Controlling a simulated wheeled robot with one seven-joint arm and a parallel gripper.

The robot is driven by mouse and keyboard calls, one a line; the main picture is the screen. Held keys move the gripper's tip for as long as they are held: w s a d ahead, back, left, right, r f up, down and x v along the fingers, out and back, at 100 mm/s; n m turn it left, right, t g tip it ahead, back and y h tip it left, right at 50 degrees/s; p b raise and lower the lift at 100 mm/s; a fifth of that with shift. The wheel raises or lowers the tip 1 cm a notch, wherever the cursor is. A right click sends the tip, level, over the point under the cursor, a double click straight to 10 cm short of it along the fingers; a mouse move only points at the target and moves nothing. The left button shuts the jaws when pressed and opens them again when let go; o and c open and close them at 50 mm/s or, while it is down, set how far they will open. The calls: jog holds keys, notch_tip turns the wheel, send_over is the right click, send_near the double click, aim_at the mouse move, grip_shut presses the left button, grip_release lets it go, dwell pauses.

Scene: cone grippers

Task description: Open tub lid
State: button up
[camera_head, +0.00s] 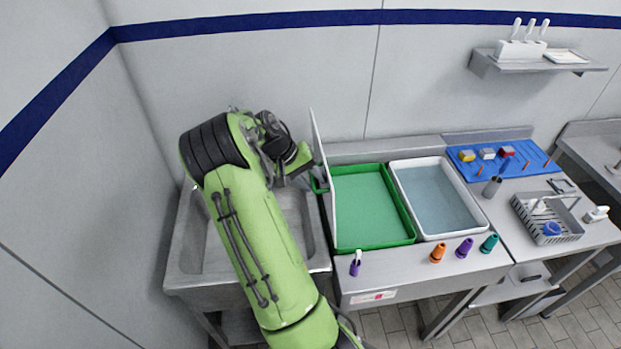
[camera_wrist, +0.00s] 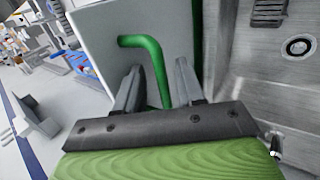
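The green tub (camera_head: 406,213) stands on the counter beside the sink, and its green inside shows. Its pale lid (camera_head: 326,190) stands nearly upright along the tub's left edge. In the wrist view the lid (camera_wrist: 108,38) fills the upper left, and a bent green handle (camera_wrist: 150,62) shows in front of it. My gripper (camera_wrist: 158,80) has its fingers apart, one on each side of the handle, with gaps visible. In the head view my gripper (camera_head: 301,164) is at the lid's left side, above the sink, partly hidden by my wrist.
The metal sink (camera_head: 205,235) lies under my arm. A white tray of water (camera_head: 436,198) adjoins the tub. Orange (camera_head: 438,253), purple (camera_head: 465,247) and teal (camera_head: 489,243) cones stand along the front edge. A blue board (camera_head: 520,168) and a grey basket (camera_head: 560,234) are farther right.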

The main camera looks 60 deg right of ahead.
jog(key=shift+w+a+r, duration=0.1)
jog(key=shift+a+r, duration=0.05)
jog(key=shift+r, duration=0.2)
jog(key=p+v, duration=0.1)
jog(key=v, duration=1.4)
jog(key=shift+p, duration=0.35)
jog(key=shift+a, duration=0.2)
jog(key=s+a+r+n+t+y+b, duration=0.1)
jog(key=s+a+n+t+y+b, duration=0.2)
jog(key=a, duration=0.7)
jog(key=s+a+n+t+b, duration=0.2)
jog(key=s+a+t, duration=0.15)
jog(key=a, duration=0.55)
jog(key=s+a+f+n+t+b, duration=0.1)
jog(key=s+a+f+n+t, duration=0.1)
jog(key=s+a, duration=0.2)
jog(key=s+a+f+n+t+y+b, duration=0.1)
jog(key=s+a+f+n+t, duration=0.1)
jog(key=s+a, duration=0.3)
jog(key=a, duration=0.3)
jog(key=shift+s+a+n, duration=0.25)
jog(key=shift+a+n, duration=0.05)
jog(key=shift+n, duration=0.1)
